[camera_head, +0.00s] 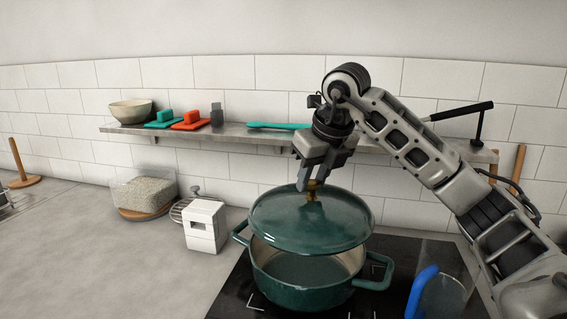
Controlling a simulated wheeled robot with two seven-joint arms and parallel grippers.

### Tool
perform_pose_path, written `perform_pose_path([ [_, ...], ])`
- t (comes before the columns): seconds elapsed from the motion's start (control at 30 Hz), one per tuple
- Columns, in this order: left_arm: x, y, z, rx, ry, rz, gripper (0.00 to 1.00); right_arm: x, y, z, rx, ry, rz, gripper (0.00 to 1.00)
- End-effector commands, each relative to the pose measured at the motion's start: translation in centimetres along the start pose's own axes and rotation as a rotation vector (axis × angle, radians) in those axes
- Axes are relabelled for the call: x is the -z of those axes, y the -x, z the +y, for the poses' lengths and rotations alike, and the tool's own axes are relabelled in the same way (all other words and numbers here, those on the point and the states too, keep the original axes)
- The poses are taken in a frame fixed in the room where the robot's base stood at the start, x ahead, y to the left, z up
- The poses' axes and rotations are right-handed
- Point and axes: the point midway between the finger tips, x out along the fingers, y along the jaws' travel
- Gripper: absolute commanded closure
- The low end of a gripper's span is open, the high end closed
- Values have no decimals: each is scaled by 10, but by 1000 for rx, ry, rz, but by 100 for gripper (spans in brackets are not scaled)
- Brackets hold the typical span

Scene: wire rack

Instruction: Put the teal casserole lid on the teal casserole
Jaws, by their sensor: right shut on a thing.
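The teal casserole (304,297) stands on the black cooktop with its two side handles out to the left and right. Its interior shows at the front, below the lid. The teal casserole lid (290,226) is above the casserole, over its back part, and looks tilted; I cannot tell whether its rear edge touches the rim. My right gripper (312,187) points down from above and is shut on the lid's brass-coloured knob. My left gripper is not in view.
A black cooktop (232,292) lies under the casserole. A clear container with a blue handle (422,291) stands close at its right. A white box-shaped device (205,226) stands to the left. A wall shelf (240,131) with a bowl (131,112) and utensils runs behind.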

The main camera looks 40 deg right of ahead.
Motion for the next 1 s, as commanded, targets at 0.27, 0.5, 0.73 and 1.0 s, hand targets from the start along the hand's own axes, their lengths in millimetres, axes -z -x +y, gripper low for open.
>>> perform_pose_path([
  [0.27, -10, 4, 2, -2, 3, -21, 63, -1, 3, -1, 0, -1, -7, 100],
  [0.5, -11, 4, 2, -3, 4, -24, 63, -2, 3, -1, 0, -1, -9, 100],
  [0.73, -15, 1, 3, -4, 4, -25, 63, -1, -3, -1, -1, 0, -16, 100],
  [1.0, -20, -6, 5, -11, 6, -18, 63, 7, -22, -1, 0, 0, -15, 100],
])
